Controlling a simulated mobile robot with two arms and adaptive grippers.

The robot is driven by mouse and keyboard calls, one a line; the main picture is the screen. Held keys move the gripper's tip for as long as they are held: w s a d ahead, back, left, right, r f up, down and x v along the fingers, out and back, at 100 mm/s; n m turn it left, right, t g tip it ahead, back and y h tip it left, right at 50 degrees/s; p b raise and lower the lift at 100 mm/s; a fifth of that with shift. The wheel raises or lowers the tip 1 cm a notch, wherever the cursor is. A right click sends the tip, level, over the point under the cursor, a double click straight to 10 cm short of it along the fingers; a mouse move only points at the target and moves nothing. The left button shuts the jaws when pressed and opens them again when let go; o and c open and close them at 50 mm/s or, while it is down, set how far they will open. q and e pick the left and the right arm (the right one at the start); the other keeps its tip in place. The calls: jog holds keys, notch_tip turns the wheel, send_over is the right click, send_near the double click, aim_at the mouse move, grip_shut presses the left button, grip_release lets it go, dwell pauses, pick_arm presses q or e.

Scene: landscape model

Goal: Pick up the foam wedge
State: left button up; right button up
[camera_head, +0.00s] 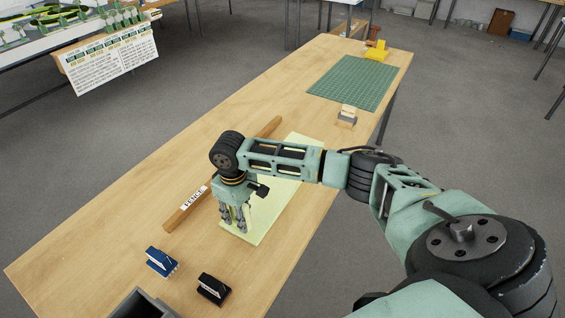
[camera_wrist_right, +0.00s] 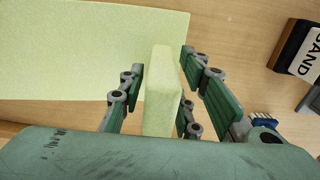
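The foam wedge (camera_wrist_right: 162,92) is a pale yellow-green block, standing out above a flat sheet of the same colour in the right wrist view. My right gripper (camera_wrist_right: 163,98) has its fingers on either side of the wedge, with narrow gaps showing between pads and foam. In the head view my right gripper (camera_head: 236,222) points down over the pale sheet (camera_head: 262,228), and its fingers and palm mostly hide the wedge. The wedge's lower end is hidden in the wrist view by my gripper body. My left gripper is not in view.
A wooden strip with a label (camera_head: 195,196) lies left of the sheet. A blue item (camera_head: 161,262), a black item (camera_head: 213,289) and a grey box (camera_head: 142,303) stand near the front. A green mat (camera_head: 352,82) and yellow object (camera_head: 377,53) lie at the far end.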

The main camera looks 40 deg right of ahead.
grip_shut()
dwell(0.4)
